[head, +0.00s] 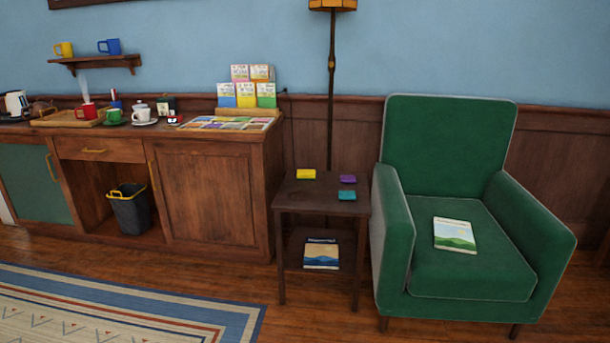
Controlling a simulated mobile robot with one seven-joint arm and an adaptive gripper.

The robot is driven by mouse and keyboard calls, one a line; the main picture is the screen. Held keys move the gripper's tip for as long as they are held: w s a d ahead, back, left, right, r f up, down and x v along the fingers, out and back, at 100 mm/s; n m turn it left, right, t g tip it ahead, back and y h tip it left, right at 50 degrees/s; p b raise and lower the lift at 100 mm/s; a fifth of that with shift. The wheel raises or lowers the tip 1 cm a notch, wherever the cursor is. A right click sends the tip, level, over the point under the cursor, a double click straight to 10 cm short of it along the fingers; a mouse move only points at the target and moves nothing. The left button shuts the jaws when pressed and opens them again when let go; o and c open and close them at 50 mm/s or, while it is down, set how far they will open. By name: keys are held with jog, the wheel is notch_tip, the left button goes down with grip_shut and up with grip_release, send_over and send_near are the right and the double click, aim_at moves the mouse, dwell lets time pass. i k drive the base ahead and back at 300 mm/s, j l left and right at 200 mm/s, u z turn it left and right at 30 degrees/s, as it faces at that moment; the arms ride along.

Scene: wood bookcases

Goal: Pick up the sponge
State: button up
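A small dark wood side table (305,195) stands in the middle of the head view, left of the armchair. Three small flat blocks lie apart on its top. A yellow block (306,174) is at the back left, a purple block (348,179) at the right, and a teal block (346,196) at the front right. The yellow one looks most like a sponge, but at this size I cannot tell which is the sponge. My gripper is not in view.
A green armchair (447,145) with a book (454,234) on its seat stands right of the table. Another book (321,252) lies on the lower shelf. A wood cabinet (210,195) stands left. A lamp pole (332,90) rises behind the table. Floor in front is clear.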

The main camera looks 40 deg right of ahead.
aim_at(302, 174)
jog(key=z, duration=0.35)
jog(key=i+l+z, duration=0.15)
jog(key=i+z, duration=0.8)
jog(key=i, duration=0.15)
jog(key=i+j, duration=0.15)
jog(key=i, duration=0.45)
jog(key=i+j+z, duration=0.1)
jog(key=i, duration=0.5)
jog(key=i+j, duration=0.2)
jog(key=i, duration=0.4)
